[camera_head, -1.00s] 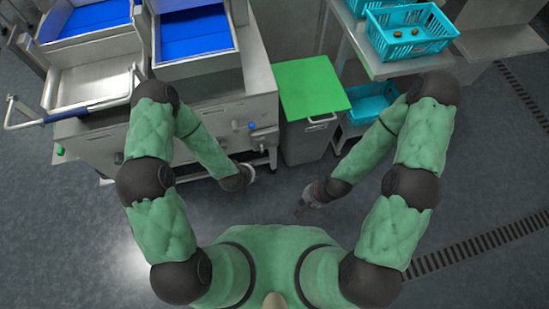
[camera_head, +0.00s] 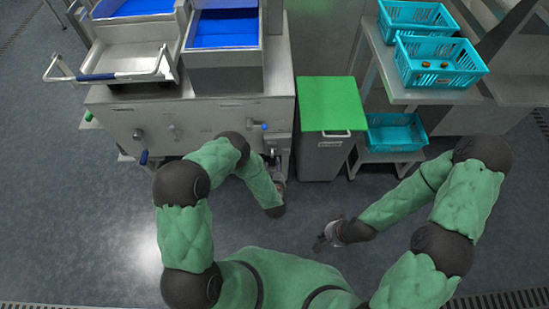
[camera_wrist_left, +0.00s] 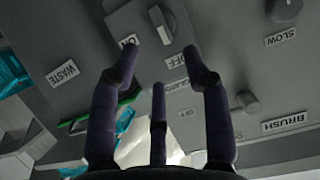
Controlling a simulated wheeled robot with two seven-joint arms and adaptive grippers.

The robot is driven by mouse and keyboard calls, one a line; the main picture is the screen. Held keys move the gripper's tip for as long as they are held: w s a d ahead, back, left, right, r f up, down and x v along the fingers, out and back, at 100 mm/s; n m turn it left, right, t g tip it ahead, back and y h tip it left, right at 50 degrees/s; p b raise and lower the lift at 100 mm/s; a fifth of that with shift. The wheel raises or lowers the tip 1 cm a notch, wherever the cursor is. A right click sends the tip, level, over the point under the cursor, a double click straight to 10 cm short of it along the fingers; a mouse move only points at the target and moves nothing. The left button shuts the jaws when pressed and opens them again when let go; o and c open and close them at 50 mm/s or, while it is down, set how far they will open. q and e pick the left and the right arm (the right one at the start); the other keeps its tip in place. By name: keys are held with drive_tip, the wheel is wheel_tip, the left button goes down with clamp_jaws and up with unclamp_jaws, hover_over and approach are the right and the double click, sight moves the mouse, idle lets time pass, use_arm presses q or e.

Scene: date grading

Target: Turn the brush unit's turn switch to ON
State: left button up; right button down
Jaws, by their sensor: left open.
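The brush unit (camera_head: 205,122) is the grey metal machine at the upper left of the head view, its front panel facing me. In the left wrist view a dark turn switch knob (camera_wrist_left: 161,24) sits between an ON label (camera_wrist_left: 130,42) and an OFF label (camera_wrist_left: 178,63), seen upside down. My left gripper (camera_head: 279,172) is low by the machine's right front. In the wrist view its dark fingers (camera_wrist_left: 158,62) are spread, empty, with the knob beyond the fingertips and apparently apart from them. My right gripper (camera_head: 322,240) hangs over the floor; its fingers are too small to judge.
More knobs stand by the SLOW label (camera_wrist_left: 281,37) and the BRUSH label (camera_wrist_left: 285,123). A green-lidded bin (camera_head: 331,104) stands right of the machine. Teal crates (camera_head: 440,78) are on a shelf further right. The floor in front is clear.

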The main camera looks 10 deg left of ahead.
sight(272, 153)
use_arm(q)
drive_tip(key=b+x, duration=0.2)
drive_tip(key=x, duration=0.5)
drive_tip(key=shift+w+f+b, duration=0.15)
drive_tip(key=shift+w+b, duration=0.15)
drive_tip(key=shift+b, duration=0.05)
drive_tip(key=shift+a, duration=0.1)
clamp_jaws()
